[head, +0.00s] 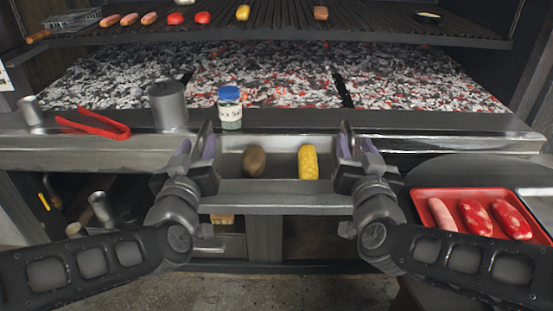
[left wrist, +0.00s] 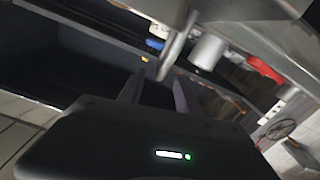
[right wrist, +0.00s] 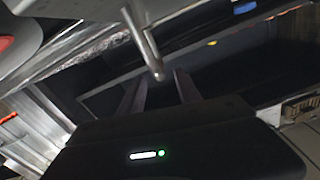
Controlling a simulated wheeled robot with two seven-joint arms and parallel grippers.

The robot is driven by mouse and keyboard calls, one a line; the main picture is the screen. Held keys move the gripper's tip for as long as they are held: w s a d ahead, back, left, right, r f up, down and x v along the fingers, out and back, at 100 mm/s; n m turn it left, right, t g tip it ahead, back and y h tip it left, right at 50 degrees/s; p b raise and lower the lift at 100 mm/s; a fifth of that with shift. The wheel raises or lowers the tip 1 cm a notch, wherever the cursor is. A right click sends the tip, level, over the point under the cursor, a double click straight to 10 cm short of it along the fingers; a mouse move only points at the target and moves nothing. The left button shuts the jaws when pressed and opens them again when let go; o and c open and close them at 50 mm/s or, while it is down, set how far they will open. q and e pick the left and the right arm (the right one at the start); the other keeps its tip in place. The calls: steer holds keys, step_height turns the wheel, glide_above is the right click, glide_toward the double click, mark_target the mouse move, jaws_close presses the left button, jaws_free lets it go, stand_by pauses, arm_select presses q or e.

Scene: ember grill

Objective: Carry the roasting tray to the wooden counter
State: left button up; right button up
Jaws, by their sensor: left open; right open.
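The grey metal roasting tray (head: 270,187) is at the front edge of the grill in the head view. It holds a brown potato (head: 254,160) and a yellow corn cob (head: 308,162). My left gripper (head: 196,147) is open at the tray's left end. My right gripper (head: 358,147) is open at its right end. The grippers hide both tray ends, so I cannot tell whether the fingers touch it. The left wrist view shows the open left fingers (left wrist: 158,92); the right wrist view shows the open right fingers (right wrist: 160,90). The wooden counter is not clearly visible.
Glowing coals (head: 270,75) lie behind the ledge, below a grate (head: 280,14) with food. A blue-lidded jar (head: 230,108), a metal cup (head: 168,105) and red tongs (head: 92,124) stand or lie behind and left. A red meat tray (head: 455,196) is on the right.

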mark_target(204, 124)
arm_select(q)
steer(key=w, duration=0.7)
steer(key=shift+w, duration=0.3)
arm_select(e)
steer(key=w, duration=0.7)
steer(key=shift+w, duration=0.3)
arm_select(q)
steer(key=shift+c, duration=0.2)
arm_select(e)
steer(key=shift+c, duration=0.3)
arm_select(q)
jaws_close()
arm_select(e)
jaws_close()
arm_select(q)
steer(key=shift+d+r, duration=0.1)
steer(key=shift+r, duration=0.05)
arm_select(e)
steer(key=shift+a+r, duration=0.1)
steer(key=shift+r, duration=0.05)
